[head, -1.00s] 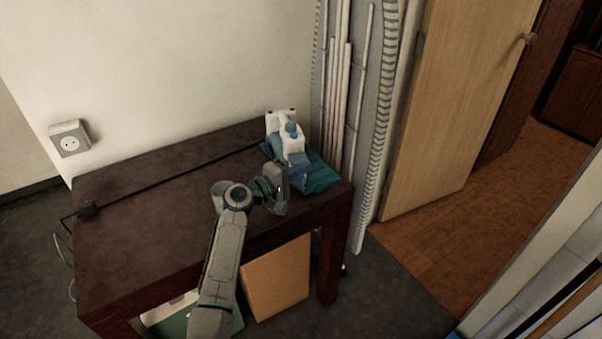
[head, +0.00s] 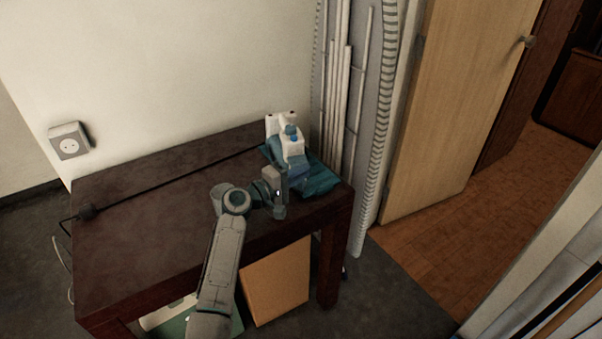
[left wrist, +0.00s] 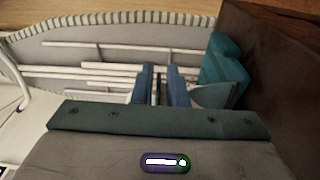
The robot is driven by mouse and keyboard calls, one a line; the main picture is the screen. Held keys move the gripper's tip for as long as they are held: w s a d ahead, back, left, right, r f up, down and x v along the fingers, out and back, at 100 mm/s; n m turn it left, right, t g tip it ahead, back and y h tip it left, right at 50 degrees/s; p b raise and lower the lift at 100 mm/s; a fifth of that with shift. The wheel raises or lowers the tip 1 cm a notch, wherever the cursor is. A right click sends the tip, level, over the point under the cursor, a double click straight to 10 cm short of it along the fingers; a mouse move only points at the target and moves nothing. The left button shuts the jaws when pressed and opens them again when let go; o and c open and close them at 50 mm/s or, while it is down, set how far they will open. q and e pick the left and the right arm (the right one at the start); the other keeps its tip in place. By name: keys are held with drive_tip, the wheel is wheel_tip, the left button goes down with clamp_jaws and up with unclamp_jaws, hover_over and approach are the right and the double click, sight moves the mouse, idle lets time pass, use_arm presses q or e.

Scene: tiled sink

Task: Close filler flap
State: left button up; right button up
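A blue and white iron (head: 292,150) sits at the right back corner of the table, on a teal cloth (head: 320,180). A small blue part (head: 291,130) shows on its top; I cannot tell whether this is the filler flap or how far any flap stands open. My left gripper (head: 282,186) is just in front of the iron, at the near side, and seems apart from it. In the left wrist view, the two blue fingers (left wrist: 160,85) are close together with nothing clearly held. The iron does not show clearly there. My right gripper is out of view.
The dark table (head: 150,215) is mostly bare, with a black cord across it. An upright ironing board (head: 352,100) leans behind the table's right end. A cardboard box (head: 277,280) stands below. A wooden door (head: 450,110) is at the right.

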use_arm(q)
drive_tip(key=v, duration=0.9)
drive_tip(key=shift+f+b, duration=0.1)
drive_tip(key=shift+b, duration=0.3)
drive_tip(key=shift+s+a, duration=0.5)
drive_tip(key=shift+a, duration=0.05)
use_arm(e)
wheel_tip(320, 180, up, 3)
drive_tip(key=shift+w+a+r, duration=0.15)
